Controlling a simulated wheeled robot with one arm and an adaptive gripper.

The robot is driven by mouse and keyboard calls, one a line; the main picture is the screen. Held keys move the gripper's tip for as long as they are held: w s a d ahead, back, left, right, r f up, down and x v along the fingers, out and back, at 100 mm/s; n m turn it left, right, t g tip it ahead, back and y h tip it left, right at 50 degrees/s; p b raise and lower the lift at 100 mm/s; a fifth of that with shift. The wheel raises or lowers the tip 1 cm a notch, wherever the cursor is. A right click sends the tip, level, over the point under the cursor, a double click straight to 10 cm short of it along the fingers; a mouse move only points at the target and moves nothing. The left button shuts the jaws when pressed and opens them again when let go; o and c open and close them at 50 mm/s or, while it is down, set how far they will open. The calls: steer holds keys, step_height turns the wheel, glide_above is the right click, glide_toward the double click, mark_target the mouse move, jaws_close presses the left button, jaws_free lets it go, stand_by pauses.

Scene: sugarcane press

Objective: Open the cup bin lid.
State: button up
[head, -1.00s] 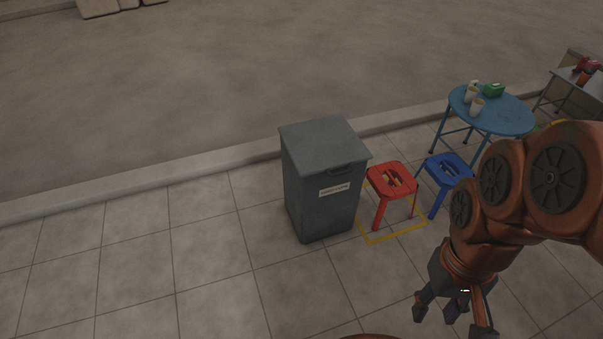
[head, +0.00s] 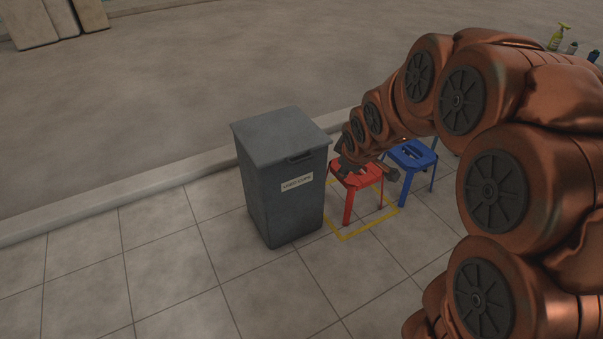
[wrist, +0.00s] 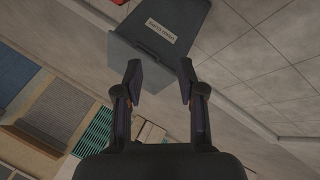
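The cup bin (head: 285,205) is a tall grey box with a white label on its front, standing on the paving in the head view. Its lid (head: 275,135) is flat and shut, with a dark handle (head: 300,158) at the front edge. My gripper (head: 365,172) is to the right of the bin, in front of the red stool, and small there. In the wrist view my gripper (wrist: 158,85) has its two fingers wide apart with nothing between them. The bin (wrist: 172,25) shows beyond the fingertips, tilted in that picture, with its label visible.
A red stool (head: 356,178) stands close to the bin's right side, inside a yellow floor marking (head: 345,238). A blue stool (head: 412,155) stands beyond it. A kerb (head: 120,205) runs behind the bin. The paving in front and left is clear.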

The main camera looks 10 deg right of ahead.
steer(key=w+f+n+t+y+b, duration=0.2)
steer(key=w+f+n+t+b, duration=0.35)
steer(key=w+f+b, duration=0.65)
steer(key=n+t+y+b, duration=0.3)
steer(key=n+y+b, duration=0.1)
steer(key=n, duration=0.3)
glide_toward(302, 161)
steer(key=w, duration=0.3)
steer(key=shift+m, duration=0.25)
steer(key=shift+a+f+b+x, duration=0.1)
steer(key=shift+f+b+x, duration=0.1)
steer(key=shift+x, duration=1.1)
steer(key=shift+a+f+b+x, duration=0.1)
steer(key=shift+b+x, duration=0.15)
steer(key=shift+x, duration=1.1)
steer(key=shift+a+f+b+x, duration=0.1)
steer(key=shift+b+x, duration=0.1)
steer(key=shift+x, duration=1.1)
steer(key=shift+s, duration=0.15)
jaws_close()
